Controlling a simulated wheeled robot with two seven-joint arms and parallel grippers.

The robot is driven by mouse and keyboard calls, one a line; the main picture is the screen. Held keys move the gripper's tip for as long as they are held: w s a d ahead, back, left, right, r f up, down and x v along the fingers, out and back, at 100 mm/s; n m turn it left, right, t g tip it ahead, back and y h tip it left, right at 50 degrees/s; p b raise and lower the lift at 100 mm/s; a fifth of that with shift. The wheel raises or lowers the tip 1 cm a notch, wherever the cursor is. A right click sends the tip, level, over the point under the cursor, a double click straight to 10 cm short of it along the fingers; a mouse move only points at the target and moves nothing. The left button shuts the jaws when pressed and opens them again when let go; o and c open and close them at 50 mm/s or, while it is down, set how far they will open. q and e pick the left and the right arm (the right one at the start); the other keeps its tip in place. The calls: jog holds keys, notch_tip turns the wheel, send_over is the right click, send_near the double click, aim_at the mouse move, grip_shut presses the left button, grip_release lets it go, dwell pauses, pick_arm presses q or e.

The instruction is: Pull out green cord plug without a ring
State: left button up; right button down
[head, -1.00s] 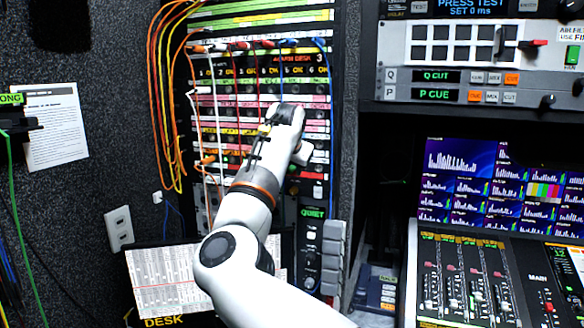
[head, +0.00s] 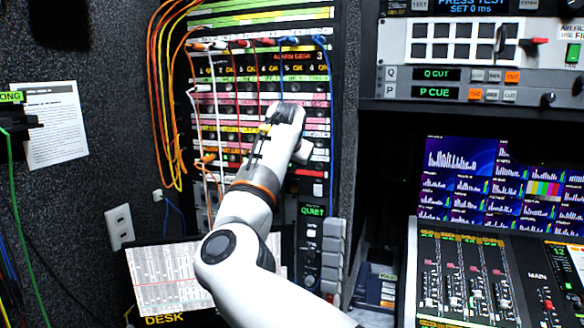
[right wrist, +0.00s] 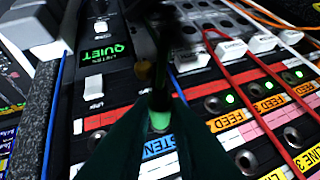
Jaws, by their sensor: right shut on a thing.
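My right gripper (head: 262,143) is at the middle of the patch panel (head: 311,84), in front of its rows of sockets. In the right wrist view its two dark fingers (right wrist: 160,122) are shut on the green cord plug (right wrist: 160,119), of which a small bright green part shows between them. A dark, blurred length runs up from it. I cannot tell whether the plug is in a socket, or whether it has a ring. The left gripper is not in view.
Red cords (right wrist: 250,115), white plugs (right wrist: 232,50) and a blue cord (right wrist: 52,118) lie close around the gripper. Orange cords (head: 155,100) hang at the panel's left. A separate green cord (head: 19,220) hangs on the far left wall. A mixing desk (head: 470,285) is at the right.

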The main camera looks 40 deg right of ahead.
jog(key=shift+s+a+b, duration=0.4)
jog(key=shift+a+b, duration=0.3)
jog(key=shift+s+a+b, duration=0.35)
jog(key=shift+a+b, duration=0.35)
dwell(1.2)
jog(key=shift+s+a+b, duration=0.4)
jog(key=shift+a+b, duration=0.2)
jog(key=shift+a, duration=0.2)
jog(key=shift+s+a+b, duration=0.35)
jog(key=shift+a+b, duration=0.25)
jog(key=shift+a, duration=0.15)
jog(key=shift+s+a+b, duration=0.35)
jog(key=shift+a+b, duration=0.15)
jog(key=shift+a, duration=0.15)
jog(key=shift+s+a+b, duration=0.35)
jog(key=shift+a+b, duration=0.1)
jog(key=shift+a, duration=0.2)
